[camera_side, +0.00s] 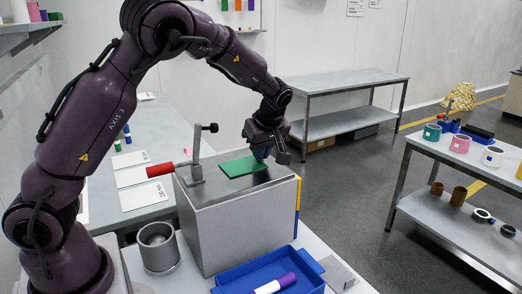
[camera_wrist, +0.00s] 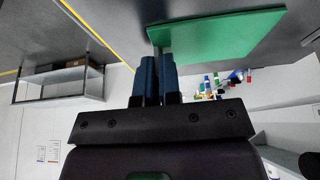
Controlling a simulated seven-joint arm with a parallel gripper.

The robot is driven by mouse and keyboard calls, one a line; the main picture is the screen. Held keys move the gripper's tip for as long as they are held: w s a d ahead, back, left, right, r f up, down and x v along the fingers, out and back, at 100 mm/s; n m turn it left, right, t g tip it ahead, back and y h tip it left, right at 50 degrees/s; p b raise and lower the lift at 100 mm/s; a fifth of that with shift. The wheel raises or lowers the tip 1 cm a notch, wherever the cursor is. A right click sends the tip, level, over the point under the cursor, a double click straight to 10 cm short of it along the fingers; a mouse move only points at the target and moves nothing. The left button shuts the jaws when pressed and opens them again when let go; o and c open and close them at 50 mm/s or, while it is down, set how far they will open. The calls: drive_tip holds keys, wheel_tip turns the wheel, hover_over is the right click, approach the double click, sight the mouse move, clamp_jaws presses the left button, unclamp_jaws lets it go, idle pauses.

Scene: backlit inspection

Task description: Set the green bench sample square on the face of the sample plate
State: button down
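The green bench sample (camera_side: 243,167) is a flat green slab on or just above the grey top of the sample plate block (camera_side: 205,185). In the side view its sides run roughly along the block's top edges; I cannot tell whether it is exactly square. My gripper (camera_side: 268,152) is at the sample's far right edge, over the block. In the wrist view the sample (camera_wrist: 225,38) spreads right from the tips of my blue fingers (camera_wrist: 157,62). The fingers are close together with a narrow gap, and a thin grey part shows there. Whether they grip the sample is unclear.
A clamp with a red handle (camera_side: 160,169) stands at the block's left edge. A blue tray (camera_side: 238,281) with a purple and white marker (camera_side: 275,284) sits in front, and a grey cup (camera_side: 157,250) stands left. Side benches stand apart across the floor.

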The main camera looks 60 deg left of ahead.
drive_tip(key=c, duration=1.2)
unclamp_jaws()
drive_tip(key=shift+c, duration=0.2)
drive_tip(key=v, duration=1.3)
